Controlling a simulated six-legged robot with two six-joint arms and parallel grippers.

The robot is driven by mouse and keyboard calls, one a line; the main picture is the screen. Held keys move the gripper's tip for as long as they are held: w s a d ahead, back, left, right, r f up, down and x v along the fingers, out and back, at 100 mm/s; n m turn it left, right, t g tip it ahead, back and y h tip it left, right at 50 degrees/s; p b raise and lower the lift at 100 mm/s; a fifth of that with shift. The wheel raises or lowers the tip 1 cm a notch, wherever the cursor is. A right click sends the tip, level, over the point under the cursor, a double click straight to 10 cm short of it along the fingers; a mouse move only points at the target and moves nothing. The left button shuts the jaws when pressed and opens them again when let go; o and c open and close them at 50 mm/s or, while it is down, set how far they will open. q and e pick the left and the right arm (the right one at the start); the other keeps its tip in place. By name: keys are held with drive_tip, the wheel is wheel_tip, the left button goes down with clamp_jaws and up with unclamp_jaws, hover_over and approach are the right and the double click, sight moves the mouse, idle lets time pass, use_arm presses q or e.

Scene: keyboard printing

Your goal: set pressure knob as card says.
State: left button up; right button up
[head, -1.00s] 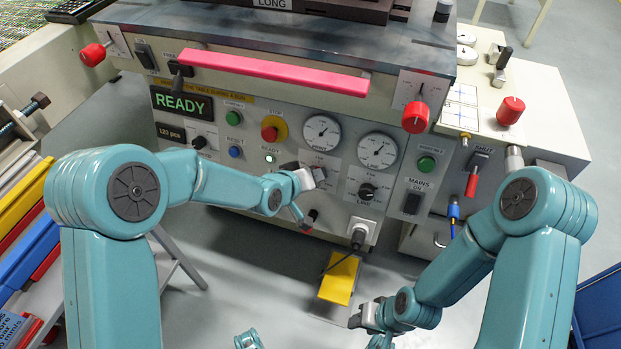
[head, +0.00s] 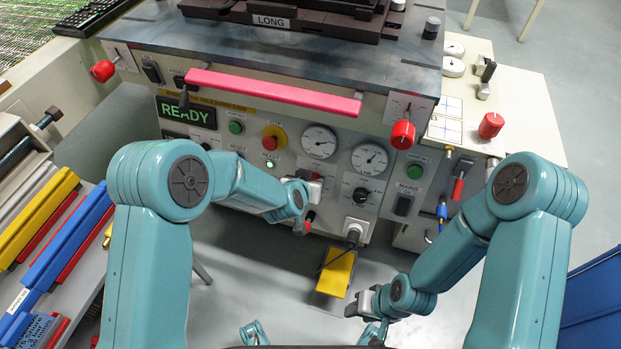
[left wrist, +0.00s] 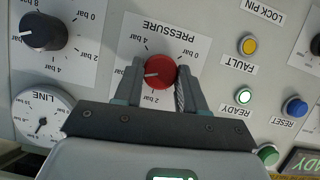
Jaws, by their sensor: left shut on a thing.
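The red pressure knob (left wrist: 160,71) sits on a white plate marked PRESSURE in the left wrist view, upside down there. My left gripper (left wrist: 157,88) is shut on it, one finger on each side. The knob's white line points left in that view, on the side of the 2 bar and 4 bar marks; the exact reading is unclear. In the head view my left gripper (head: 306,190) is at the panel, below the gauges. My right gripper (head: 362,303) hangs low, away from the panel; its jaws are too small to judge. No pressure card is clearly readable.
The black line knob (head: 361,194) is just right of my left gripper, below two gauges (head: 319,141). A grey plug (head: 354,229) sticks out below. A pink bar (head: 270,92) crosses above. A blue labelled item (head: 28,328) lies at lower left.

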use_arm(q)
drive_tip(key=shift+r, duration=0.1)
drive_tip(key=o, duration=1.1)
drive_tip(key=shift+c, duration=0.2)
drive_tip(key=p+v, duration=0.3)
drive_tip(key=v, duration=1.3)
drive_tip(key=shift+s, duration=0.1)
